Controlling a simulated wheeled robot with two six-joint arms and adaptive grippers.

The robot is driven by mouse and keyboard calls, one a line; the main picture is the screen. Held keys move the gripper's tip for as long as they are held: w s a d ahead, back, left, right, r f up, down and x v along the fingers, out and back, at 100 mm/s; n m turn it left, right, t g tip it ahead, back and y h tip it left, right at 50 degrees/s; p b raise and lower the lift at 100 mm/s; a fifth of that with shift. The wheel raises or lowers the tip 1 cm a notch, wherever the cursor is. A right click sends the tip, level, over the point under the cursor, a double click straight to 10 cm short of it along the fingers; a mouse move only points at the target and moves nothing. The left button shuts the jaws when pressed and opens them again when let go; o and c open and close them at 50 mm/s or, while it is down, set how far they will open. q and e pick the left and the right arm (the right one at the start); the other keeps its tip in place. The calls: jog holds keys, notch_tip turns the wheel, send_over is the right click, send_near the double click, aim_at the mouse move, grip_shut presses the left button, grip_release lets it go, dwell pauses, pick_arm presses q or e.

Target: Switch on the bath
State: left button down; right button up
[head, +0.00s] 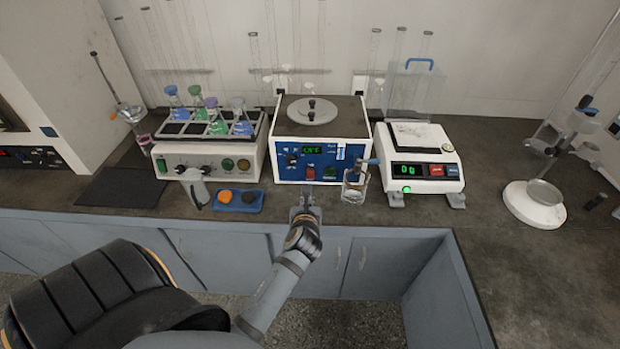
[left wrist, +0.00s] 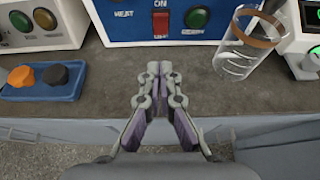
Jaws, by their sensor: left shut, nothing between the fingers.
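The bath (head: 322,152) is a white box with a blue front panel and a round metal lid on its dark top. Its green display (head: 312,150) appears to read OFF. A red switch (head: 310,173) and a green button (head: 329,173) sit low on the panel. The red switch (left wrist: 160,23) and green button (left wrist: 195,18) also show in the left wrist view. My left gripper (head: 305,198) is shut and empty, in front of the bath and below the red switch, apart from the panel. Its fingertips (left wrist: 160,68) point at the panel. My right gripper is not in view.
A clear glass beaker (head: 355,186) stands right of my gripper. A blue tray (head: 238,208) with orange and dark knobs lies to the left. A flask shaker unit (head: 207,160) and a balance (head: 425,165) flank the bath. The bench front edge is close.

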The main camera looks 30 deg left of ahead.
aim_at(310, 173)
pick_arm(q)
jog(key=x, duration=0.7)
jog(key=shift+w+a+f, duration=0.2)
jog(key=shift+w+a, duration=0.05)
jog(key=shift+w, duration=0.05)
jog(key=shift+w+a+r+p, duration=0.2)
jog(key=shift+w+a+r, duration=0.1)
jog(key=shift+w, duration=0.2)
jog(key=shift+w+a+r+p, duration=0.2)
jog(key=shift+w+a+r, duration=0.1)
jog(key=shift+w, duration=0.25)
jog(key=shift+w+a+r, duration=0.1)
jog(key=shift+w+a, duration=0.25)
jog(key=shift+w, duration=0.2)
